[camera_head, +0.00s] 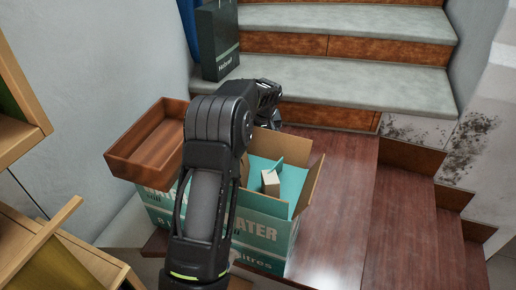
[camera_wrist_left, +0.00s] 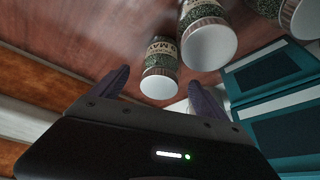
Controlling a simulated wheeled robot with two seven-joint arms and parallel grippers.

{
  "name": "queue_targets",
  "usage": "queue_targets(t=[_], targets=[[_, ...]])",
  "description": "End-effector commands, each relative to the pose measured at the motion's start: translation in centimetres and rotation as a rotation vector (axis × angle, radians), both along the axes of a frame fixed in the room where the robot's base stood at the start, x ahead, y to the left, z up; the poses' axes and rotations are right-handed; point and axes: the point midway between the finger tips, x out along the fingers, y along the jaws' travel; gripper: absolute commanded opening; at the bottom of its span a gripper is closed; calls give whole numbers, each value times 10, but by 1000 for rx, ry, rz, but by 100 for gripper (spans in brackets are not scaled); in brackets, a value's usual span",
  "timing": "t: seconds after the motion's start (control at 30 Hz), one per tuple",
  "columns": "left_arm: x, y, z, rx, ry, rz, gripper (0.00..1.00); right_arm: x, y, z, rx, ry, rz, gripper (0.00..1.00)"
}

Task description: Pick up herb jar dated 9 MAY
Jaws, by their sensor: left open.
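In the left wrist view several glass herb jars with green contents, white lids and cream labels stand on the reddish wood. In the head view my left gripper (camera_head: 268,100) is by the stair, and my arm hides the jars.
An open cardboard box (camera_head: 305,190) with teal contents stands right of my arm. A wooden tray (camera_head: 150,150) is at left. A dark bag (camera_head: 218,40) stands on the grey step (camera_head: 340,85). The wooden landing (camera_head: 345,190) is clear at right.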

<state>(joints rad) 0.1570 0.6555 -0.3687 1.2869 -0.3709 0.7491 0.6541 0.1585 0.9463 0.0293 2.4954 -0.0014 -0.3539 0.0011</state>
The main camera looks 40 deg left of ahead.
Motion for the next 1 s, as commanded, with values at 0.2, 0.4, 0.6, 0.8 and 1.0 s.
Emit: queue_targets(t=[0.2, 0.4, 0.6, 0.8, 1.0], targets=[[0, 0, 0, 0, 0, 0, 85, 0, 0, 1, 0, 0, 0, 36], [3, 6, -18, -1, 3, 1, 85, -1, 0, 11, -2, 2, -1, 36], [9, 14, -44, 0, 1, 0, 85, -2, -1, 17, -3, 5, -1, 36], [11, 15, -48, 0, -2, 1, 85, -2, -1, 16, -4, 6, -2, 36], [11, 15, -48, 0, -1, 0, 85, -2, -1, 16, -4, 6, -2, 36]])
